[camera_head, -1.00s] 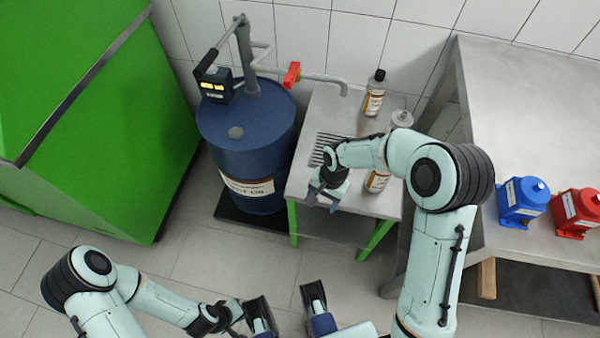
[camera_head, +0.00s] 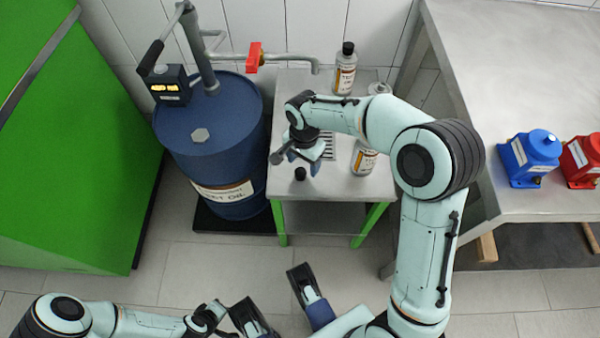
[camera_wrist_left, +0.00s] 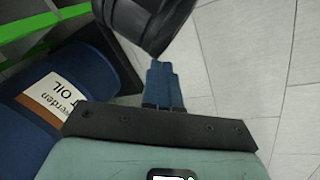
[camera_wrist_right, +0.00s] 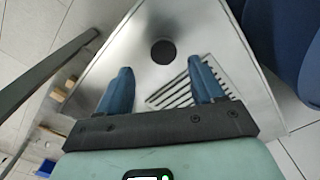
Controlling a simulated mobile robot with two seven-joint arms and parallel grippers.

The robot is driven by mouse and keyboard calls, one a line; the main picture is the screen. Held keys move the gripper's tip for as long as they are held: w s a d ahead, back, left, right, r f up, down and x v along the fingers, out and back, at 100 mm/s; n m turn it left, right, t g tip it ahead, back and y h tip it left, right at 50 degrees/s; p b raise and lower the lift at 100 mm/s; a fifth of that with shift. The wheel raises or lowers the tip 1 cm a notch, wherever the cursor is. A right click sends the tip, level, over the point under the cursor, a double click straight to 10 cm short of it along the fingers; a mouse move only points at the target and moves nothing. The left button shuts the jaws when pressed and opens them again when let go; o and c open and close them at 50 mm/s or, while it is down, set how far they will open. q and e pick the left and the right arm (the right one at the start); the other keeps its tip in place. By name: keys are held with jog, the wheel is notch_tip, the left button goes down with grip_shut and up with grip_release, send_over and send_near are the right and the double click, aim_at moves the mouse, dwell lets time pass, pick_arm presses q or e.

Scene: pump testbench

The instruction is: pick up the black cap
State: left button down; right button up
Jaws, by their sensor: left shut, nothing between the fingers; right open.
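The small black cap (camera_head: 300,173) lies on the steel side table, near its front left corner. In the right wrist view the cap (camera_wrist_right: 163,51) is a dark disc on bare metal, ahead of and between the fingertips. My right gripper (camera_head: 298,162) is open and empty, just above and behind the cap in the head view. In the right wrist view its blue fingers (camera_wrist_right: 163,85) are spread wide, apart from the cap. My left gripper (camera_wrist_left: 163,85) is shut and empty over the floor, its blue fingers together, away from the table.
The table (camera_head: 343,190) has a slotted drain. A bottle with a black top (camera_head: 345,68) stands at the back; another bottle (camera_head: 364,160) is partly hidden by my right arm. A blue oil drum (camera_head: 225,130) stands left. Blue (camera_head: 530,157) and red (camera_head: 582,160) pumps sit on the right bench.

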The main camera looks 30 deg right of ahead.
aim_at(301, 171)
jog(key=f, duration=0.1)
jog(key=f+b, duration=0.1)
jog(key=f, duration=0.3)
jog(key=shift+w+a+b, duration=0.2)
jog(key=shift+a+b, duration=0.05)
jog(key=shift+b, duration=0.1)
pick_arm(q)
jog(key=w+f, duration=0.1)
jog(key=w+a, duration=0.1)
jog(key=shift+w+a+f+t, duration=0.2)
jog(key=shift+w+f+t, duration=0.15)
jog(key=shift+f+t, duration=0.05)
pick_arm(e)
jog(key=c, duration=1.1)
jog(key=shift+r, duration=0.1)
